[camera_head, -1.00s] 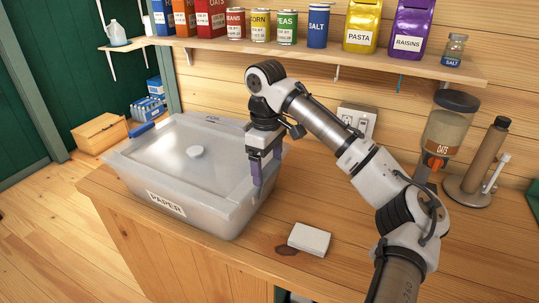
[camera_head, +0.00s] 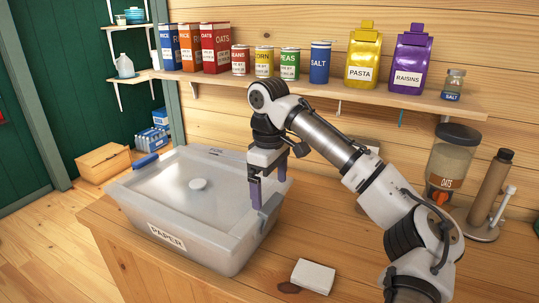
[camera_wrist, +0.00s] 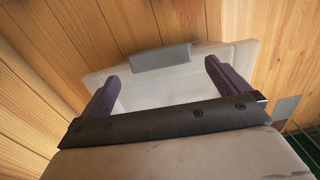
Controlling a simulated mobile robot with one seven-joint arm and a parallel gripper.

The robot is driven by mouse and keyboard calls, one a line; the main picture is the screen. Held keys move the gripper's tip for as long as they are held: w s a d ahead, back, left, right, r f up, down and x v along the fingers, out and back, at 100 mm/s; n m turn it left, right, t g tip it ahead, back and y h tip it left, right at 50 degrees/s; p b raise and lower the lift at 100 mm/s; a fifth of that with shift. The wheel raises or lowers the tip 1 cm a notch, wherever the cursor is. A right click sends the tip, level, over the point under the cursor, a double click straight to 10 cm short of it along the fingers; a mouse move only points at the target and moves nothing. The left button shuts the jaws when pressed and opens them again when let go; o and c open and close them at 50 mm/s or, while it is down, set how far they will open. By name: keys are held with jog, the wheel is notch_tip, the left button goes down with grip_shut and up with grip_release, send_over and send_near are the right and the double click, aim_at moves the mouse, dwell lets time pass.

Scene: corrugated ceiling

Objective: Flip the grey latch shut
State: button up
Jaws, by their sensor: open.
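The grey latch (camera_head: 269,207) is on the right-hand side of the clear plastic box (camera_head: 207,254) labelled PAPER. In the wrist view the latch shows as a grey bar (camera_wrist: 160,58) along the edge of the pale lid (camera_wrist: 160,88). The latch appears to stick out from the lid's edge; its exact angle is hard to tell. My gripper (camera_head: 257,202) is open and points down at the lid's right edge, close to the latch. In the wrist view its purple fingers (camera_wrist: 161,72) are spread, with the latch seen beyond and between them. I cannot tell whether a finger touches it.
A blue latch (camera_head: 145,160) is on the box's far left side. A white block (camera_head: 313,276) lies on the wooden counter (camera_head: 262,271) in front. An oats dispenser (camera_head: 452,157) stands at right. A shelf (camera_head: 340,92) with packets and cans runs above the arm.

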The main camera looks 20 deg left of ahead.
notch_tip(320, 180, up, 10)
dwell(0.4)
jog(key=shift+a+f, duration=0.1)
jog(key=y+b, duration=0.5)
jog(key=b, duration=0.4)
send_near(272, 203)
jog(key=p+x, duration=0.1)
jog(key=x, duration=0.7)
jog(key=shift+a+f, duration=0.15)
jog(key=shift+f, duration=0.05)
